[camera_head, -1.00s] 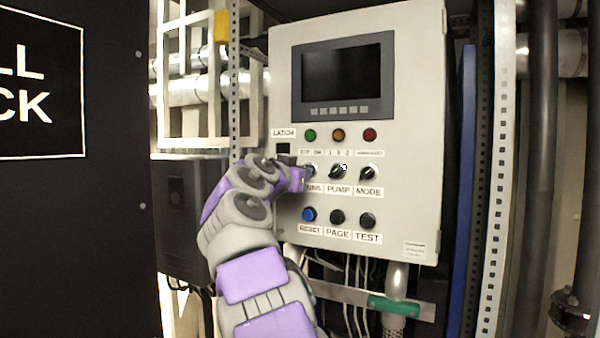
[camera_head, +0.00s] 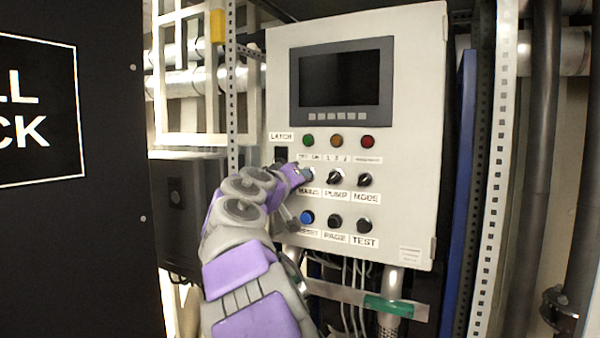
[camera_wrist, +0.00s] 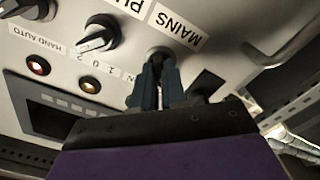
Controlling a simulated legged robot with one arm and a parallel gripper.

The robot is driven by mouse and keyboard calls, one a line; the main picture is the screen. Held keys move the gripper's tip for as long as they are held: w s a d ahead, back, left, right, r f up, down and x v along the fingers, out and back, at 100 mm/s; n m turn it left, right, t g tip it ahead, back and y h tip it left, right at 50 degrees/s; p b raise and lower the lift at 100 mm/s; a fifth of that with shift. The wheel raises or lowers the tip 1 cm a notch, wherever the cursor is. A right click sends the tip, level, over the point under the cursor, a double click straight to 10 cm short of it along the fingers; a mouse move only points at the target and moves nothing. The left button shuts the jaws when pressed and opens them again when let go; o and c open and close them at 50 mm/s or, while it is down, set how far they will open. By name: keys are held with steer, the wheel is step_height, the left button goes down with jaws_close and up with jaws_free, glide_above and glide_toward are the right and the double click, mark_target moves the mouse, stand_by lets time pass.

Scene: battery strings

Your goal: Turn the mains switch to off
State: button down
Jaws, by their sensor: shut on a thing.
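The mains switch (camera_wrist: 160,57) is a dark rotary knob above the MAINS label on the grey control panel (camera_head: 410,120). It is mostly hidden behind my fingers, so its pointing direction cannot be read. My gripper (camera_wrist: 160,75) is shut on the knob, with a dark finger on each side of it in the wrist view. In the head view my gripper (camera_head: 303,175) reaches the panel from the lower left and covers much of the knob.
The pump knob (camera_head: 334,177) and mode knob (camera_head: 364,180) sit to the right. A blue reset button (camera_head: 307,217) and black buttons lie below. Indicator lamps and a dark screen (camera_head: 340,78) are above. A black door (camera_head: 70,240) stands at the left.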

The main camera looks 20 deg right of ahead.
steer(key=shift+a+n+p, duration=0.1)
steer(key=shift+n+p, duration=0.3)
steer(key=shift+n, duration=0.3)
steer(key=c, duration=1.2)
jaws_free()
steer(key=shift+w+f, duration=0.1)
steer(key=shift+w, duration=0.1)
steer(key=shift+s, duration=0.1)
steer(key=v, duration=1.7)
steer(key=shift+s+a, duration=0.1)
steer(key=shift+a, duration=0.15)
